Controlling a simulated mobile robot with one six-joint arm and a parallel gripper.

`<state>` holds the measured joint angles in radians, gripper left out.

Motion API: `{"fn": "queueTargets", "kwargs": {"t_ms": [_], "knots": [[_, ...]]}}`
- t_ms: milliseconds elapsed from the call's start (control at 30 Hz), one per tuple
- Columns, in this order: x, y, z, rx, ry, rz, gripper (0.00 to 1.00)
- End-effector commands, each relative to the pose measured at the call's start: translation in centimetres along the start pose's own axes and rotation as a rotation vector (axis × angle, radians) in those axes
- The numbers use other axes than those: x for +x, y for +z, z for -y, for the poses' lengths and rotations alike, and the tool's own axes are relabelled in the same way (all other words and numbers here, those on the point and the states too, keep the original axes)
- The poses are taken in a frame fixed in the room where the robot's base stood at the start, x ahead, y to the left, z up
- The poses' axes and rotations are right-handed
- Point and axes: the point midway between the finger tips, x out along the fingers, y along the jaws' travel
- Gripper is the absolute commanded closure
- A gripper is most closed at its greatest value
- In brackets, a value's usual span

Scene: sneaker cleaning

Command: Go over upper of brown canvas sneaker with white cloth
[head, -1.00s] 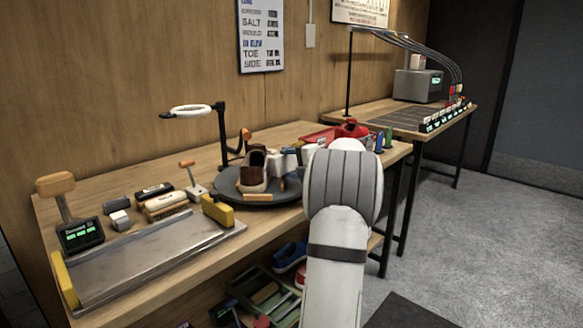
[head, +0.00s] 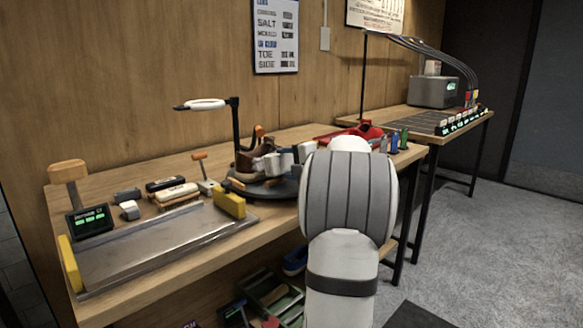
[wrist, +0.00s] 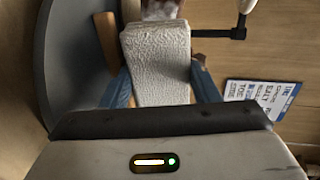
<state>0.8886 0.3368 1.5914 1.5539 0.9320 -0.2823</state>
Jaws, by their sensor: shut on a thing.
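The white cloth (wrist: 157,72) is a thick, textured pad between the blue fingers of my gripper (wrist: 160,80) in the wrist view. My gripper is shut on it. In the head view the brown sneaker (head: 256,157) sits on the dark round turntable (head: 262,189). My gripper (head: 281,164) is at the sneaker's right and front side and hides much of it. I cannot tell whether the cloth touches the upper. In the wrist view the cloth covers most of what lies beyond it.
A metal tray (head: 150,246) with yellow end blocks lies at the bench's left front. Brushes (head: 176,192) lie behind it. A red item (head: 365,130) and small bottles stand to the right.

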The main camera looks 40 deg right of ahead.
Motion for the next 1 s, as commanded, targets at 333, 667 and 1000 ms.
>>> {"fn": "queueTargets", "kwargs": {"t_ms": [333, 667, 1000], "knots": [[0.1, 1.9, -0.3, -0.002, 0.001, 0.003, 0.7], [0.0, 4.0, -0.1, 0.0, 0.002, 0.002, 0.7], [-0.8, 3.9, -0.1, 0.0, 0.001, -0.001, 0.7]]}}
